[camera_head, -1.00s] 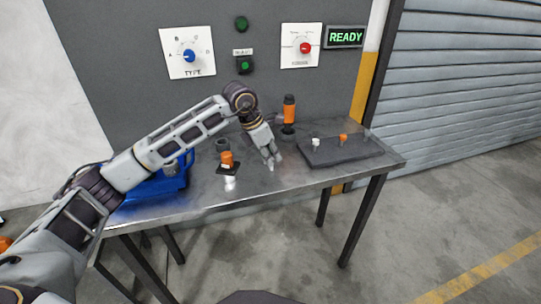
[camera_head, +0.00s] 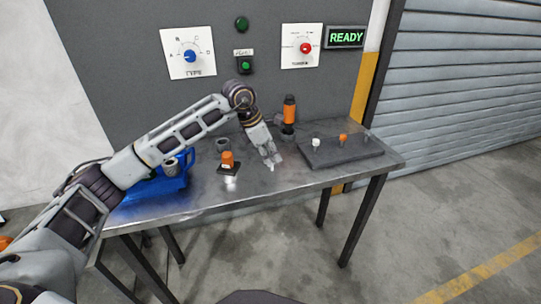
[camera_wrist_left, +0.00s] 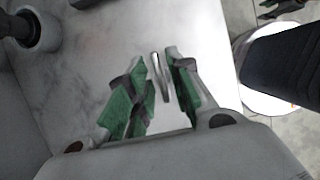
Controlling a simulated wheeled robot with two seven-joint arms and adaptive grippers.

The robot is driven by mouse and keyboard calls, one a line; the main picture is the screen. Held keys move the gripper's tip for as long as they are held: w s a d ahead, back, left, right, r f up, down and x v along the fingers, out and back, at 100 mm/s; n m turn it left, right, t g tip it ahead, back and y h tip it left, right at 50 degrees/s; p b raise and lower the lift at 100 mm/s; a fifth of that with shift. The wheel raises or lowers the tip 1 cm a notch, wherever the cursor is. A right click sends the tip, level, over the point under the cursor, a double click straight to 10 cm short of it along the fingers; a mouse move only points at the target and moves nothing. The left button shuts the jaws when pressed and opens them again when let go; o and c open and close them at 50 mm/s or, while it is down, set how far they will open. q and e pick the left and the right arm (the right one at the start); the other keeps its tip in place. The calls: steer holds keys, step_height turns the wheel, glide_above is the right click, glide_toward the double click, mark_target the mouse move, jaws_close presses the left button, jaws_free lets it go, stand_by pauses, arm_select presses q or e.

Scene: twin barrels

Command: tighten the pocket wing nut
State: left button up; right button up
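My left gripper (camera_head: 271,160) is low over the middle of the steel table, its fingers a little apart. In the left wrist view its green-padded fingers (camera_wrist_left: 160,85) show a gap with a thin shiny silver strip (camera_wrist_left: 159,75) in it; I cannot tell whether this is a metal part or a reflection. No wing nut can be made out for certain. An orange cylinder on a small black plate (camera_head: 228,162) stands left of the gripper. A dark flat block (camera_head: 345,155) with white, orange and grey pegs lies to the right. My right gripper is not in view.
A blue container (camera_head: 160,187) stands at the table's left. A dark round socket (camera_head: 222,144) and an upright orange-and-black tool (camera_head: 289,110) stand toward the back. The wall panel holds a type dial (camera_head: 190,56), a red-knob dial (camera_head: 305,48) and a READY sign (camera_head: 345,37).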

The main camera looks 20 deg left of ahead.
arm_select(q)
steer(key=shift+o, duration=0.3)
steer(key=v, duration=1.2)
steer(key=shift+w, duration=0.1)
stand_by(0.6)
